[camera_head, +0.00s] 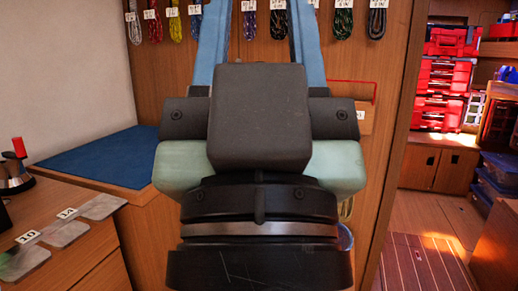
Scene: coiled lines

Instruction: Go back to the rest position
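My gripper (258,25) is large in the middle of the head view and points up in the picture, towards a wooden wall panel. Its two blue fingers stand well apart, and nothing shows held between them. The fingertips are cut off by the top edge. Behind the fingers, several coiled lines hang in a row along the panel with numbered tags, among them a yellow coil (176,22), a red coil (154,25) and a dark coil (377,22). The gripper body hides much of the panel's lower part.
A blue mat (95,158) lies on a surface at the left. A wooden counter (80,240) with numbered grey plates and a red-handled metal item (14,172) is nearer. At the right, red bins (443,75) fill shelves above wooden cupboards, with open floor (425,215) before them.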

